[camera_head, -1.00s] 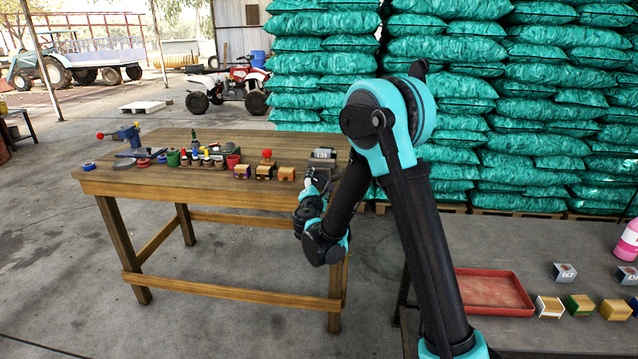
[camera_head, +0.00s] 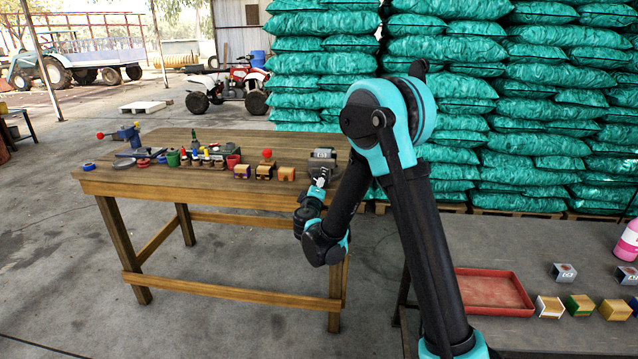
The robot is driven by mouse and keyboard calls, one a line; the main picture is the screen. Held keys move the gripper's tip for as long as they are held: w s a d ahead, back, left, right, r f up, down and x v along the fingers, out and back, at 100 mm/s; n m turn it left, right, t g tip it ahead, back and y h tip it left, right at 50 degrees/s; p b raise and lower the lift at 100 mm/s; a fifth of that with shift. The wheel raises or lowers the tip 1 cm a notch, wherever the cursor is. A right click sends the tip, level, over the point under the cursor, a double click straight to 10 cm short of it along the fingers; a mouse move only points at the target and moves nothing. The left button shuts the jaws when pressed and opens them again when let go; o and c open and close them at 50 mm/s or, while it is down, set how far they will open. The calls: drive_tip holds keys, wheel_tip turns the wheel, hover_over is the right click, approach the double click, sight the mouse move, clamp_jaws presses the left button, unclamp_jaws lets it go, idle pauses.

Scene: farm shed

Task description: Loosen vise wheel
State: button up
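A grey metal block (camera_head: 322,158), which looks like a vise, sits at the right end of the wooden table. Its wheel cannot be made out behind my gripper. My gripper (camera_head: 319,181) is at the table's front right edge, just in front of the grey block. It is small and partly merged with my wrist, so I cannot tell whether its fingers are open, or whether they touch the block. A blue vise-like tool (camera_head: 129,134) with a red knob stands at the table's far left corner.
The wooden table (camera_head: 225,186) holds small wooden blocks (camera_head: 264,172), a red-topped piece (camera_head: 267,154), a green cup (camera_head: 173,158) and other small items. A grey table with a red tray (camera_head: 492,291) is at the right. Stacked teal sacks (camera_head: 500,110) stand behind.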

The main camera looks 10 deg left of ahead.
drive_tip(key=m, duration=0.7)
drive_tip(key=shift+s+m, duration=0.1)
drive_tip(key=shift+m, duration=0.2)
drive_tip(key=c, duration=1.3)
